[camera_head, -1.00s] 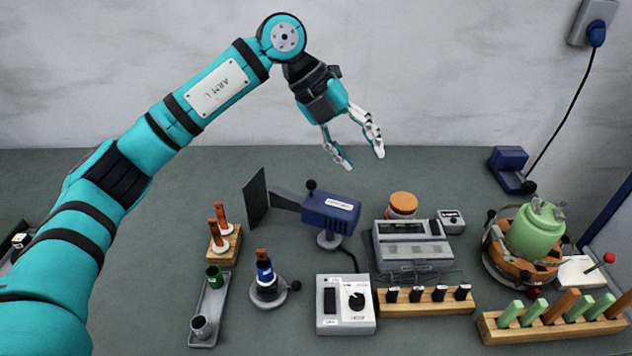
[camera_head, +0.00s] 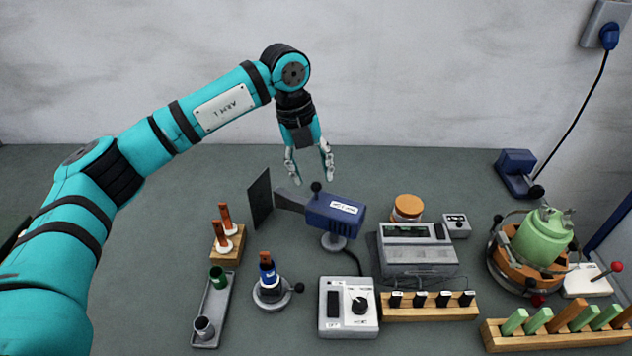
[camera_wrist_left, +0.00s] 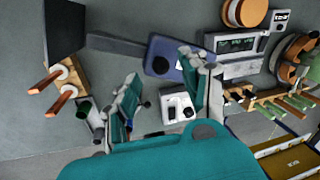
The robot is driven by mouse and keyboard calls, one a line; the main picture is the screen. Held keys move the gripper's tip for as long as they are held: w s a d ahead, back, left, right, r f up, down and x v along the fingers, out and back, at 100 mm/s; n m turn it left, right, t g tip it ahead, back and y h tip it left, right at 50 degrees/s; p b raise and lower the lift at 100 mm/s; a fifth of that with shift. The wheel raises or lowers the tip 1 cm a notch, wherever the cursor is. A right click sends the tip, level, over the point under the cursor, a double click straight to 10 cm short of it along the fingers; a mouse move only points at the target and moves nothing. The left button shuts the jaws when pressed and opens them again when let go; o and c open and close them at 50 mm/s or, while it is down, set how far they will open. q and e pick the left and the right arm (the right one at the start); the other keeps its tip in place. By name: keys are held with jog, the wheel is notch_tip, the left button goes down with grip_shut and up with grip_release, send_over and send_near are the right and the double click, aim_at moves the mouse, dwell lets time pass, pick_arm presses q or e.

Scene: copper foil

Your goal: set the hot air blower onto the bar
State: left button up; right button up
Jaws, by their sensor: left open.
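What looks like the hot air blower is a blue body (camera_head: 333,214) with a white label, a black knob on top, a flared grey nozzle (camera_head: 289,200) to its left and a round grey foot. In the left wrist view the blue body (camera_wrist_left: 172,66) lies beyond my fingers, partly covered by one. My left gripper (camera_head: 313,178) is open and empty, pointing down above and behind the blower, apart from it; its fingers also show in the wrist view (camera_wrist_left: 162,68). I cannot tell which thing is the bar. My right gripper is out of view.
A black upright plate (camera_head: 260,198) stands at the nozzle's left end. A grey instrument (camera_head: 415,255) and an orange-lidded jar (camera_head: 407,207) are to the right. A white control box (camera_head: 348,308) and a wooden rack (camera_head: 430,312) stand in front. The rear left tabletop is clear.

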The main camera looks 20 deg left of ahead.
aim_at(315, 182)
pick_arm(q)
jog(key=shift+w+d+f+p, duration=0.1)
jog(key=shift+d+f+p, duration=0.15)
jog(key=shift+f, duration=0.95)
jog(key=shift+w+d+f+p, duration=0.1)
jog(key=shift+d+f, duration=0.15)
jog(key=shift+f, duration=0.95)
grip_shut()
